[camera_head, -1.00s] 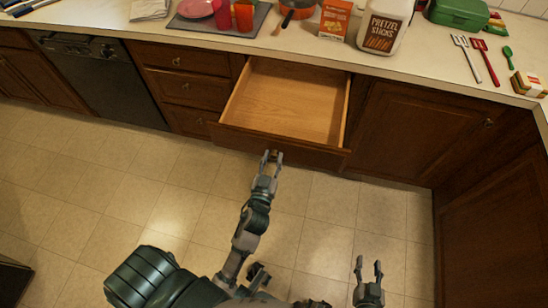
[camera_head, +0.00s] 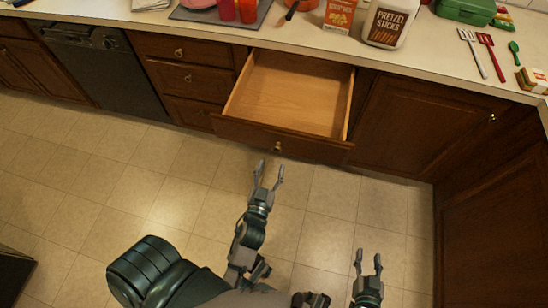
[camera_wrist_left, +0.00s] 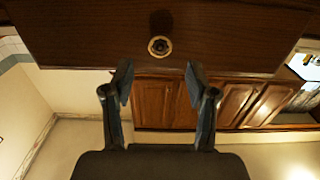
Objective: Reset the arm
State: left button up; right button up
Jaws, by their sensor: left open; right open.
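My left gripper (camera_head: 269,174) is open and empty in the head view, just in front of the open drawer (camera_head: 290,95). The drawer is pulled out and its inside is bare. Its round knob (camera_head: 278,148) sits on the drawer front beyond the left fingertips, apart from them. In the left wrist view the open left fingers (camera_wrist_left: 159,82) point toward the knob (camera_wrist_left: 159,46), with a gap between. My right gripper (camera_head: 369,263) is open and empty at the bottom of the head view, over the floor.
Closed cabinets flank the drawer. The tiled floor (camera_head: 180,200) is clear.

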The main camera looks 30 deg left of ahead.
pick_arm(q)
jog(key=shift+s+d, duration=0.2)
jog(key=shift+s, duration=0.3)
pick_arm(e)
jog(key=shift+d, duration=0.1)
